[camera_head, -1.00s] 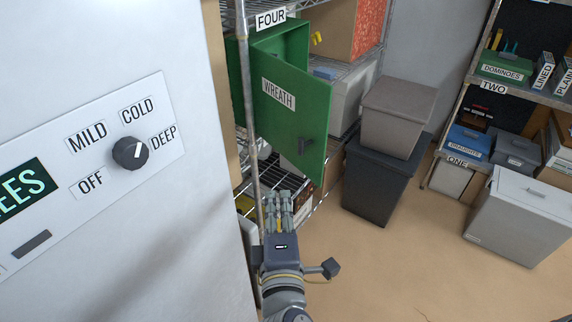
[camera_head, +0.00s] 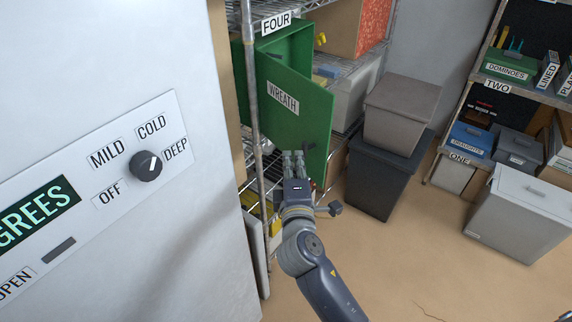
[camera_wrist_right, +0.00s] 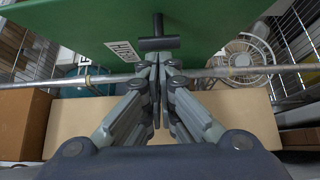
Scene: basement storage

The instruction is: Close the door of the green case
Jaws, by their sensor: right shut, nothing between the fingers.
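The green case (camera_head: 288,42) stands on a wire shelf under the label FOUR. Its door (camera_head: 298,112), labelled WREATH, stands open and swung out toward the room. A dark handle (camera_head: 309,147) sits low on the door; it also shows as a T-shaped bar in the right wrist view (camera_wrist_right: 158,43). My right gripper (camera_head: 292,156) is shut and empty, at the door's lower edge. In the right wrist view the closed fingertips (camera_wrist_right: 158,66) are just below the handle bar; whether they touch it I cannot tell. My left gripper is out of view.
A white appliance with a dial (camera_head: 146,166) fills the left side. A metal shelf post (camera_head: 252,90) stands close to my right arm. Grey lidded bins (camera_head: 396,115) stand right of the door. The floor (camera_head: 420,255) in front is open.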

